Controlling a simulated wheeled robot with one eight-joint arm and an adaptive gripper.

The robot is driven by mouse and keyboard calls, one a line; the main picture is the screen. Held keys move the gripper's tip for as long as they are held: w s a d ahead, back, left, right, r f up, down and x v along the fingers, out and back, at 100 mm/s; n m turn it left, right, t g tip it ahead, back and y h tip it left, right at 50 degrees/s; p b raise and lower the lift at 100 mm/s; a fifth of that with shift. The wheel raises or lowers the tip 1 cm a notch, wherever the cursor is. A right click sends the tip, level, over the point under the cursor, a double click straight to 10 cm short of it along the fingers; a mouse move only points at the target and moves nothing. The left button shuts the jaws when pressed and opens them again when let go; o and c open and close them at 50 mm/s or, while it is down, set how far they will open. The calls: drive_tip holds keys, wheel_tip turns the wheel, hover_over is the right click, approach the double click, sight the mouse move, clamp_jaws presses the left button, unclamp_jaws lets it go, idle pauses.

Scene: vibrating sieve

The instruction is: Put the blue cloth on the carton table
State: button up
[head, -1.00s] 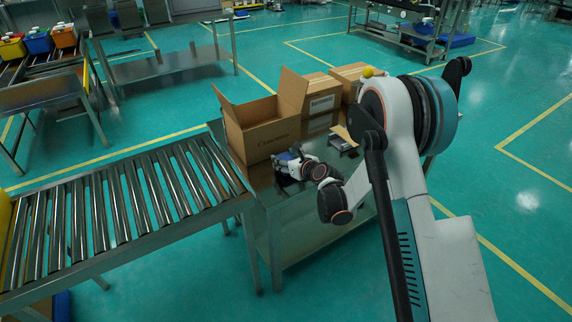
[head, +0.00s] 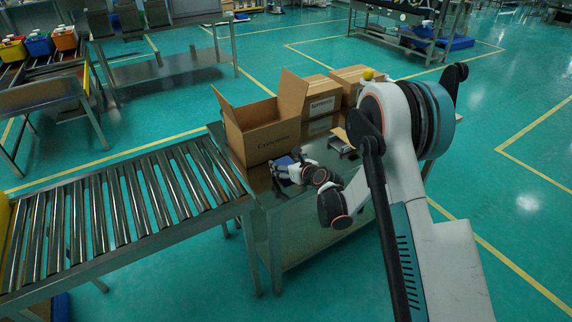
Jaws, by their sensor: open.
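The blue cloth (head: 284,161) is a small dark blue patch on the carton table, just in front of the open carton. The carton table (head: 300,215) is a grey metal table with cartons along its back. My gripper (head: 279,169) is open, low over the tabletop at the cloth's near edge. It partly hides the cloth, and I cannot tell whether the fingers touch it.
An open carton (head: 265,138) stands right behind the cloth, with closed cartons (head: 321,103) beyond it. A small dark item (head: 341,141) lies right of my gripper. A roller conveyor (head: 120,205) adjoins the table's left side. The table's front is clear.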

drive_tip(key=p+v, duration=0.3)
drive_tip(key=v, duration=0.7)
drive_tip(key=shift+r, duration=0.15)
drive_tip(key=shift+s+d+b, duration=0.2)
drive_tip(key=shift+s+b, duration=0.05)
drive_tip(key=shift+b, duration=0.15)
drive_tip(key=shift+s+d+r+b, duration=0.25)
drive_tip(key=shift+s+d+b, duration=0.1)
drive_tip(key=shift+s, duration=0.15)
drive_tip(key=shift+r, duration=0.35)
drive_tip(key=s+d+r+n+g+h, duration=0.1)
drive_tip(key=s+d+r+n+h, duration=0.15)
drive_tip(key=s+r+n, duration=0.45)
drive_tip(key=s+d+r+n+g+h, duration=0.1)
drive_tip(key=s+d+r+n, duration=0.3)
drive_tip(key=r+n, duration=0.4)
drive_tip(key=s+d+r+n+h, duration=0.1)
drive_tip(key=s+d+n, duration=0.2)
drive_tip(key=s, duration=0.5)
drive_tip(key=s+d+r+n+g+h, duration=0.1)
drive_tip(key=s+d+r+n, duration=0.1)
drive_tip(key=s+d+n, duration=0.2)
drive_tip(key=s+d+r+n+g+h, duration=0.1)
drive_tip(key=s+d+n+h, duration=0.1)
drive_tip(key=s+n, duration=0.5)
drive_tip(key=s+d, duration=0.1)
drive_tip(key=s, duration=0.4)
drive_tip(key=shift+d+r, duration=0.35)
drive_tip(key=shift+d, duration=0.05)
